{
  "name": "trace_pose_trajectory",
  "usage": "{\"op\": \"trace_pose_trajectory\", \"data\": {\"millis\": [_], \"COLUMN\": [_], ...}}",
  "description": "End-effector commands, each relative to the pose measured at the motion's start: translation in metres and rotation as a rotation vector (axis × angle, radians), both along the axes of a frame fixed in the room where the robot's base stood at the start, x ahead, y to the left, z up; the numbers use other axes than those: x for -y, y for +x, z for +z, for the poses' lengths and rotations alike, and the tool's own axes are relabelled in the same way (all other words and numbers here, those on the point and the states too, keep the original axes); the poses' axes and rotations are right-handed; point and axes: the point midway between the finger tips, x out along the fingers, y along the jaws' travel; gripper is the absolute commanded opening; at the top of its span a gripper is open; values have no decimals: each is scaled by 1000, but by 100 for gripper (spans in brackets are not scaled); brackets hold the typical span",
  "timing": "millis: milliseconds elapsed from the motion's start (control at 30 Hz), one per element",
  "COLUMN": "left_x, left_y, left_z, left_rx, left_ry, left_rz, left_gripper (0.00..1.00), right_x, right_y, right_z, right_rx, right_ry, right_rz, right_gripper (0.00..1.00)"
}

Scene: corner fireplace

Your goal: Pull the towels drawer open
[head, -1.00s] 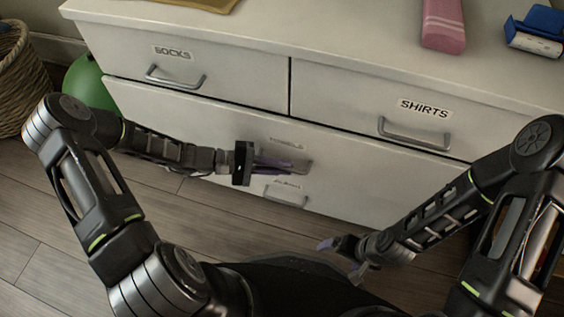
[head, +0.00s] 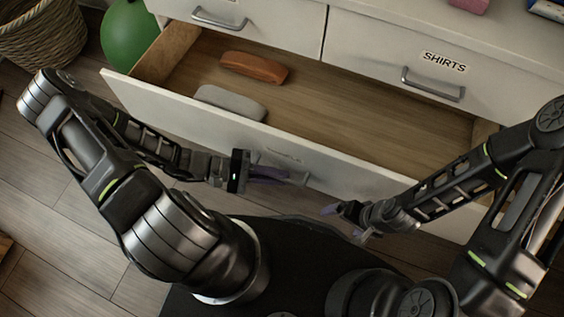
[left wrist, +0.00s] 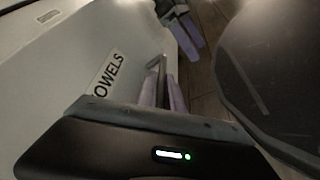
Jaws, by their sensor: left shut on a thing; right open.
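The towels drawer (head: 150,102) stands pulled well out below the socks and shirts drawers. Its label (left wrist: 108,75) reads "OWELS" in the left wrist view, with the first letter hidden. My left gripper (head: 272,173) is shut on the drawer's handle (head: 298,179) at the front face; its fingers also show in the left wrist view (left wrist: 163,92). My right gripper (head: 345,222) is open and empty, just in front of the drawer's front.
An orange-brown rounded item (head: 254,68) and a grey one (head: 231,102) lie inside the drawer. The shirts drawer (head: 385,55) is closed above. A green ball (head: 128,38) and a wicker basket (head: 48,35) stand at the left.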

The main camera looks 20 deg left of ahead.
Motion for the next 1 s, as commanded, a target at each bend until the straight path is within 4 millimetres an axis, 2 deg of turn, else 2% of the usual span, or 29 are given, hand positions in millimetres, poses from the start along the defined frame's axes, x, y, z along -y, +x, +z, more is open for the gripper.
{"op": "trace_pose_trajectory", "data": {"millis": [200,567,600,800,867,1000], "left_x": [-1,-1,-1,-1,-1,-1], "left_y": [-8,-9,-9,-9,-9,-9], "left_z": [1,0,0,0,0,0], "left_rx": [-1,0,0,0,0,0], "left_ry": [-1,-1,0,0,0,0], "left_rz": [1,1,1,0,0,0], "left_gripper": [0,0,12,29,32,32], "right_x": [0,0,0,0,0,0], "right_y": [0,1,1,1,1,1], "right_z": [3,3,3,3,3,3], "right_rx": [1,1,1,2,1,1], "right_ry": [0,0,0,0,0,0], "right_rz": [0,0,0,-1,0,0], "right_gripper": [95,95,95,95,95,95]}}
